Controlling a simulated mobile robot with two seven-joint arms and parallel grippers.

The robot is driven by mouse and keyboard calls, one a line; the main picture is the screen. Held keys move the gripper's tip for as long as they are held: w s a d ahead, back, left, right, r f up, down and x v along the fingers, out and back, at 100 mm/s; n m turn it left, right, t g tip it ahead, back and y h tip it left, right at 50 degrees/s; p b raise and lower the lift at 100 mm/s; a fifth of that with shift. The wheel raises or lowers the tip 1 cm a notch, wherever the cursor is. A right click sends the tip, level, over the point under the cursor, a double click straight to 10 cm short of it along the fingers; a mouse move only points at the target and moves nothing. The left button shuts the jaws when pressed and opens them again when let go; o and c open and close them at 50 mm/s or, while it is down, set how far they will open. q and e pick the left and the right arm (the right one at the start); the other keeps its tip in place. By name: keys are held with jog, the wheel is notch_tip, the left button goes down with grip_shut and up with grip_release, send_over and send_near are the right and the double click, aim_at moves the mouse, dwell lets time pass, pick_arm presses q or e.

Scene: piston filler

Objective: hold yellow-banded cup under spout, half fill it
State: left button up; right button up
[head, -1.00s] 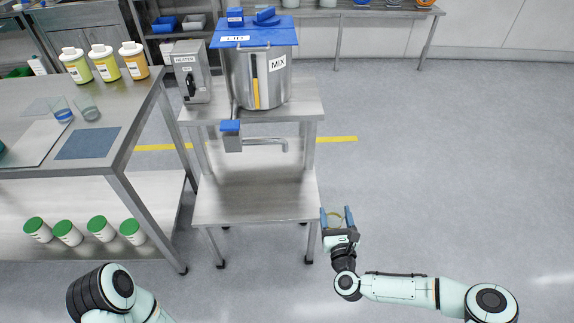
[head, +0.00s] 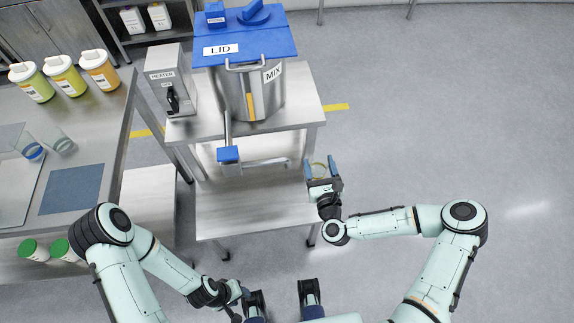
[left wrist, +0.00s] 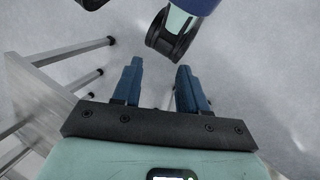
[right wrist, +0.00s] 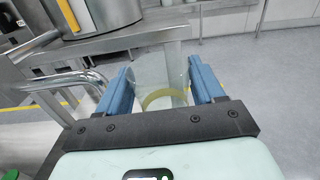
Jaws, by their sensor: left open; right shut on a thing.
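The clear cup with a yellow band (head: 319,171) is held upright between the fingers of my right gripper (head: 322,172). It also shows in the right wrist view (right wrist: 160,82), with the yellow band low on it; I see no clear fill in it. The spout (head: 265,162) runs rightward from a valve with a blue top (head: 228,154) below the steel MIX vessel (head: 240,98). The cup is just right of the spout's end, apart from it in the picture. My left gripper (left wrist: 158,72) is open and empty, low over the floor near my base.
A steel stand (head: 220,222) carries the vessel and a heater box (head: 170,90). The left table holds several bottles, a blue mat (head: 72,189) and a blue-banded cup (head: 29,148). The floor to the right is clear.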

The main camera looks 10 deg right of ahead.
aim_at(321, 169)
pick_arm(q)
notch_tip(321, 169, up, 5)
jog(key=p, duration=0.3)
pick_arm(e)
jog(key=r, duration=0.1)
jog(key=s+r, duration=0.1)
jog(key=r, duration=0.2)
jog(key=shift+s+r, duration=0.3)
jog(key=shift+s, duration=0.05)
jog(key=shift+s+f, duration=0.15)
jog(key=s+a+f+b, duration=0.4)
jog(key=f+b, duration=0.4)
jog(key=s+a+f+b, duration=0.3)
jog(key=a+f+b, duration=0.2)
jog(key=f+b, duration=0.35)
pick_arm(q)
jog(key=w+a+f+t, duration=0.1)
jog(key=w+f, duration=0.1)
jog(key=f, duration=0.6)
jog(key=w+f+t, duration=0.1)
jog(key=w+f, duration=0.1)
jog(key=f, duration=0.7)
jog(key=shift+w+a+y, duration=0.15)
jog(key=shift+a+y, duration=0.25)
pick_arm(e)
jog(key=w+r, duration=0.2)
jog(key=w, duration=1)
jog(key=shift+w+d+y, duration=0.15)
jog(key=shift+w+y, duration=0.15)
